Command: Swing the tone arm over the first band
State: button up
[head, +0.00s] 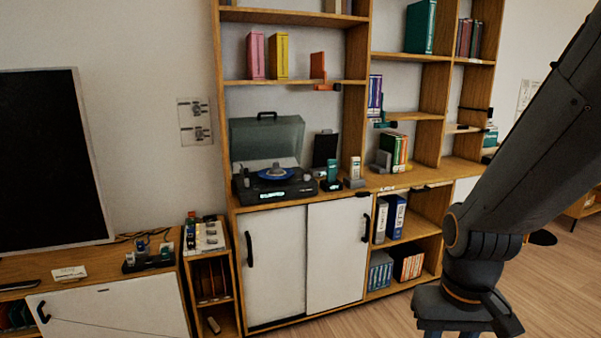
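A dark record player (265,189) stands on the wooden shelf unit's counter, left of the picture's middle. Its translucent greenish lid (268,138) is raised behind it. A blue record (275,174) lies on the platter, with a small grey piece at its centre. The tone arm is too small to make out for certain. My arm comes in from the right edge and reaches down to the lower right. My gripper is not clearly in view; only arm links show, well to the right of and apart from the player.
Small upright devices (331,172) stand close right of the player. Books (396,149) stand further right on the counter. White sliding doors (276,262) are below. A TV (50,160) stands at left. Wooden floor (400,318) is bare in front of the unit.

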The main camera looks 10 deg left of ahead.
aim_at(245, 170)
jog(key=u, duration=1.05)
jog(key=i, duration=1.45)
jog(key=z, duration=0.8)
jog(key=i, duration=0.5)
jog(key=z, duration=0.45)
